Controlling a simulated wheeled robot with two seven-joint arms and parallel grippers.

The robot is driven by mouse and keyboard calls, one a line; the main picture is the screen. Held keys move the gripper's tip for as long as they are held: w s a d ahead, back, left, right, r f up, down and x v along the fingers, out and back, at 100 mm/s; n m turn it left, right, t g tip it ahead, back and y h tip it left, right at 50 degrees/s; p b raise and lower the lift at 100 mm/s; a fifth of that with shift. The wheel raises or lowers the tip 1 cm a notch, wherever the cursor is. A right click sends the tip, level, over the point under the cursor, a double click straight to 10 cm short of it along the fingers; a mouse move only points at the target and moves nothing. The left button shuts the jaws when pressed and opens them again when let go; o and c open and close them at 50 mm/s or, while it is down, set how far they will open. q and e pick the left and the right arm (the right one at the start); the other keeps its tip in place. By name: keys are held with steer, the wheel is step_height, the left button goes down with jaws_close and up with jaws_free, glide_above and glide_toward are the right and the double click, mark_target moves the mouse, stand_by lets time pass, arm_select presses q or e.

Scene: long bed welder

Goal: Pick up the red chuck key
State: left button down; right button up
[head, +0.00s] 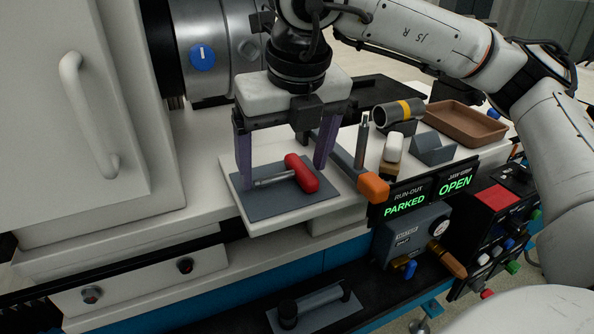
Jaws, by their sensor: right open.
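The red chuck key (302,173) lies on a dark grey mat (262,207) on the machine's light ledge. It has a red handle and a thin grey shaft pointing left. My right gripper (282,178) points down over the mat with its two purple fingers spread. One finger is left of the key and the other is by the right of the red handle. The fingers look apart from the key, though the exact gap is hard to judge. My left gripper is not in view.
An orange-ended lever (374,188) stands close right of the gripper. Beyond it are a grey V-block (433,150), a cylinder with a yellow band (398,112) and a brown tray (466,122). Displays read PARKED and OPEN. A large chuck (215,50) is behind, a white door handle (88,115) left.

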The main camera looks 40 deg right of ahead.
mark_target(285, 176)
steer(key=shift+c, duration=0.4)
steer(key=c, duration=1)
step_height(285, 176, up, 10)
steer(key=shift+p, duration=0.35)
